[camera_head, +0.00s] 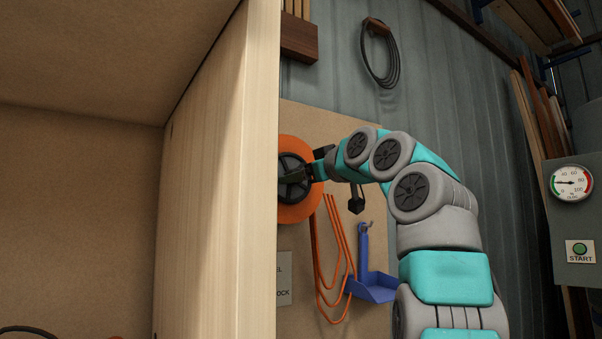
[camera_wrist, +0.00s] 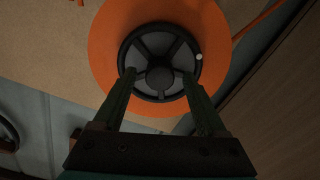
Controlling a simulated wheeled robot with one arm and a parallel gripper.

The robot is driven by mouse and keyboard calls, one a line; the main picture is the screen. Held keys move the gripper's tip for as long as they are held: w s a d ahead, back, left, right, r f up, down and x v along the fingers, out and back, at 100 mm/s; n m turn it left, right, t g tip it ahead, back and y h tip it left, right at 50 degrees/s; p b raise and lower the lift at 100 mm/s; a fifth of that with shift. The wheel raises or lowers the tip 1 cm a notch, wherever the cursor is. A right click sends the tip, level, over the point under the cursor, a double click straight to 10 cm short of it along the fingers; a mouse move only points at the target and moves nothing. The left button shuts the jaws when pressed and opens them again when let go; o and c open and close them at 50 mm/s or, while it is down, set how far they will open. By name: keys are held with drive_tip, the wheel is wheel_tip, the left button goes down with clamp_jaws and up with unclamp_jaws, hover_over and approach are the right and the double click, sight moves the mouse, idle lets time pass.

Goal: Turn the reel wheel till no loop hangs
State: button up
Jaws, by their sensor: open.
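The reel wheel is an orange disc (camera_head: 297,207) with a dark spoked hub wheel (camera_head: 293,178), mounted on the tan board and partly hidden behind the wooden panel in the head view. In the wrist view the dark hub wheel (camera_wrist: 160,62) sits in the middle of the orange disc (camera_wrist: 105,45), with a small pale knob (camera_wrist: 199,57) at its right rim. My gripper (camera_wrist: 159,74) is open, its two fingers reaching over the hub wheel, one on each side of the centre. Whether they touch it I cannot tell. Orange cord loops (camera_head: 318,265) hang below the reel.
A large wooden panel (camera_head: 218,180) stands close on the left. A blue holder (camera_head: 371,287) hangs beside the cord loops. A partly hidden sign (camera_head: 284,278) is below the reel. A gauge (camera_head: 571,183) and START button (camera_head: 580,249) are at right. A dark coil (camera_head: 380,60) hangs above.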

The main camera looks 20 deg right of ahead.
clamp_jaws()
idle(0.5)
drive_tip(key=shift+s+r+m+p, duration=0.1)
drive_tip(key=shift+m+p, duration=0.2)
drive_tip(key=shift+m, duration=0.6)
drive_tip(key=shift+d+m+p, duration=0.1)
drive_tip(key=shift+m+p, duration=1.2)
drive_tip(key=shift+m, duration=12.7)
drive_tip(key=shift+f, duration=0.2)
